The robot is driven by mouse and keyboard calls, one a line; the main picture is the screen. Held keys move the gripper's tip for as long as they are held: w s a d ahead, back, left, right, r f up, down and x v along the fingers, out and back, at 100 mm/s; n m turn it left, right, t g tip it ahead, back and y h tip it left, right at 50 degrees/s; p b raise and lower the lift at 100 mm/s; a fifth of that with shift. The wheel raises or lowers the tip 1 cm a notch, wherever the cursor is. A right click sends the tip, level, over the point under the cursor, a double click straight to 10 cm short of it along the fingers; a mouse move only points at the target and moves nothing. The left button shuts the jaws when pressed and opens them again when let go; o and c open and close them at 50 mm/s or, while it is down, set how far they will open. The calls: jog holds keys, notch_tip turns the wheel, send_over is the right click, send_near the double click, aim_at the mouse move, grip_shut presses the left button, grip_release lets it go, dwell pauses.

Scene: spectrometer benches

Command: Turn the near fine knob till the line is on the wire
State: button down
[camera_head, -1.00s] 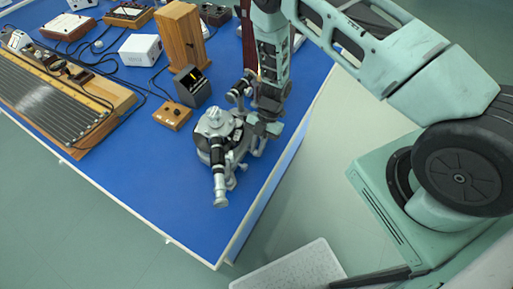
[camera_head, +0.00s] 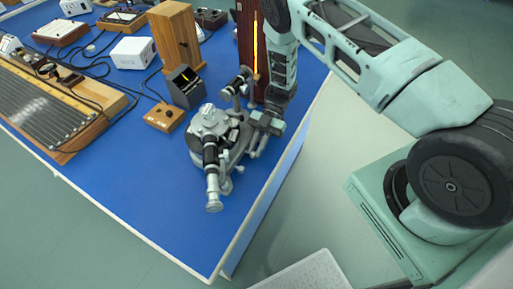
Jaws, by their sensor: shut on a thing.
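The spectrometer (camera_head: 209,122), a grey metal instrument with a round table and a black-and-silver telescope (camera_head: 211,178), stands near the blue bench's front right corner. My gripper (camera_head: 262,133) reaches down at its right side, shut on a small part there that looks like a fine knob. The fingers hide that part, so I cannot tell which knob it is. Other small silver knobs stick out below it. A small dark screen (camera_head: 188,91) behind the spectrometer shows a short yellow line (camera_head: 186,77). The wire is too small to make out, so I cannot tell whether they meet.
A lamp housing with a glowing slit (camera_head: 255,48) stands close behind my gripper. A wooden box (camera_head: 164,117) with a dark knob, a tall wooden block (camera_head: 173,38) and a white box (camera_head: 136,51) stand left. Cables cross the bench. The blue top (camera_head: 150,190) before the spectrometer is clear.

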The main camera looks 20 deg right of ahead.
jog(key=c, duration=1.7)
grip_release()
jog(key=b+v, duration=0.2)
jog(key=v, duration=0.4)
jog(key=shift+w+d+b, duration=0.15)
jog(key=shift+w+b, duration=0.05)
jog(key=shift+b, duration=0.15)
jog(key=shift+w+d+r, duration=0.25)
jog(key=shift+d+r, duration=0.05)
jog(key=shift+d, duration=0.1)
